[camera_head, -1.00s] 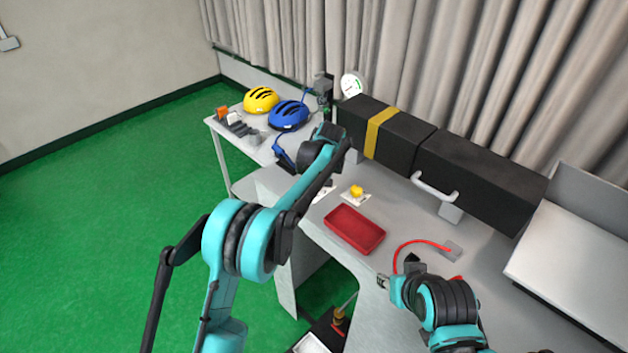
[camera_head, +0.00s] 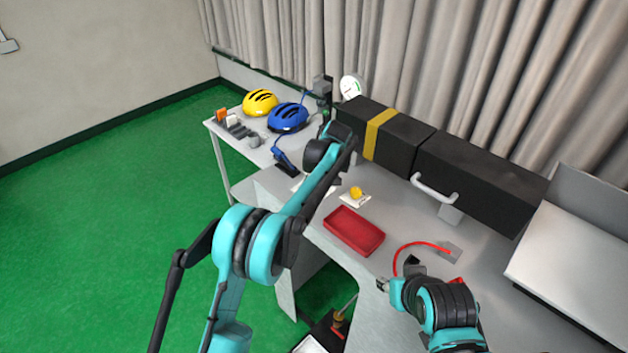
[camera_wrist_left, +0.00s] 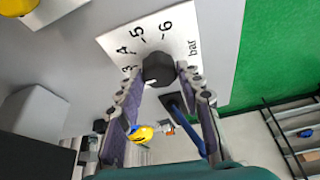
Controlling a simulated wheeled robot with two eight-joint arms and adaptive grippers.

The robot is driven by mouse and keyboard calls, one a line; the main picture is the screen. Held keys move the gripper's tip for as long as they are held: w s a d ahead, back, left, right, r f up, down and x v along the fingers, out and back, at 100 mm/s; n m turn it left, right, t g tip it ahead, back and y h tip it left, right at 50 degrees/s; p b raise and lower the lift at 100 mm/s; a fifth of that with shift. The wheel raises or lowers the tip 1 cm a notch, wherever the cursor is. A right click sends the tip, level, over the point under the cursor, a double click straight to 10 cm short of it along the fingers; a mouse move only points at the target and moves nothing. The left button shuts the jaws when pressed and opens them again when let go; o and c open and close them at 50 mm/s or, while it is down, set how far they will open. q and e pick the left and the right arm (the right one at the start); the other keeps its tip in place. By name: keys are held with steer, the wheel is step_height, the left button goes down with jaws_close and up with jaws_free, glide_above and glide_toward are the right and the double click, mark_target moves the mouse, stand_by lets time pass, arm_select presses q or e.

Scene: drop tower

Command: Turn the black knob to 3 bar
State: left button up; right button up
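The black knob (camera_wrist_left: 158,69) stands on a white scale plate (camera_wrist_left: 190,50) printed with black numbers and "bar"; 4, 5 and 6 are readable. My left gripper (camera_wrist_left: 159,72) is open, with one fingertip on either side of the knob; narrow gaps seem to remain, though contact is hard to judge. No pointer mark on the knob is readable. In the head view my left arm hides the knob. A round white gauge (camera_head: 351,87) stands at the back; its reading is too small to tell. My right gripper (camera_head: 384,285) is near the table's front edge, its fingers too small to judge.
A yellow knob (camera_head: 356,193) on a white plate and a red tray (camera_head: 353,232) lie right of my left arm. Black boxes (camera_head: 480,180) line the back. A blue-and-black item (camera_head: 285,163), a blue helmet (camera_head: 288,117) and a yellow helmet (camera_head: 260,102) are further left.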

arm_select(q)
steer(key=o, duration=0.4)
steer(key=shift+r, duration=0.1)
steer(key=v, duration=1.2)
steer(key=shift+s, duration=0.1)
